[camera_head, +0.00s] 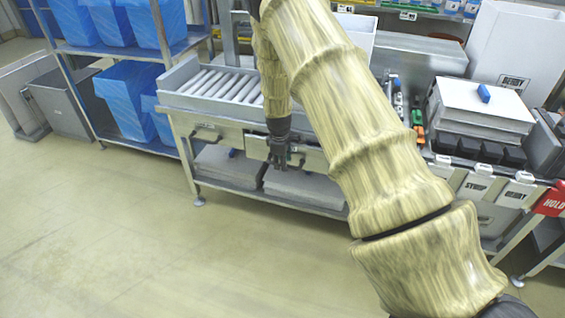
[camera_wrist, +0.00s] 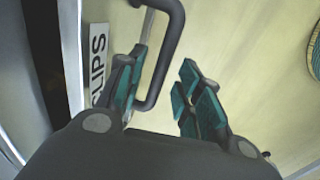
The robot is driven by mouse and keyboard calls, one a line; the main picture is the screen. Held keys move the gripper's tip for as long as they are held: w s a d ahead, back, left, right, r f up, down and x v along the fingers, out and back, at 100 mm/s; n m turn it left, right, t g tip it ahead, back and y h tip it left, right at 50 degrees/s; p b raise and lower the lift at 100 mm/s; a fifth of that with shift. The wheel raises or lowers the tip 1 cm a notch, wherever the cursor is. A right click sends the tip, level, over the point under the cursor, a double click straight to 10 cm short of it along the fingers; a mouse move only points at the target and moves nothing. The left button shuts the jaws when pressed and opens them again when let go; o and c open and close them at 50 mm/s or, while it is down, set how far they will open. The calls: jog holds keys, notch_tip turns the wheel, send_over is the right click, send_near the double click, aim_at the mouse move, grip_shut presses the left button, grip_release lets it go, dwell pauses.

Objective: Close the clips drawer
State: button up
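The clips drawer shows at the left of the wrist view, with its white "CLIPS" label (camera_wrist: 98,62) on the front. Its dark bar handle (camera_wrist: 172,45) reaches down between my fingers, close to the left one. My gripper (camera_wrist: 160,97) is open, with teal pads on both sides of the handle. In the head view my gripper (camera_head: 280,160) hangs in front of the right-hand drawer (camera_head: 313,158) under the roller bench, hiding part of it. A dark strip lies behind the drawer front in the wrist view; how far the drawer stands out is unclear.
A second drawer (camera_head: 207,132) with a handle is to the left under the roller bench (camera_head: 215,85). Grey slabs (camera_head: 228,168) lie on the lower shelf. A rack with blue-lined bins (camera_head: 125,95) stands left, and black bins (camera_head: 490,153) right. The floor in front is clear.

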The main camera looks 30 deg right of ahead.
jog(key=shift+f, duration=0.35)
grip_shut()
jog(key=w+d, duration=0.3)
jog(key=shift+d+r, duration=0.15)
jog(key=shift+d, duration=0.05)
grip_release()
jog(key=shift+d, duration=0.15)
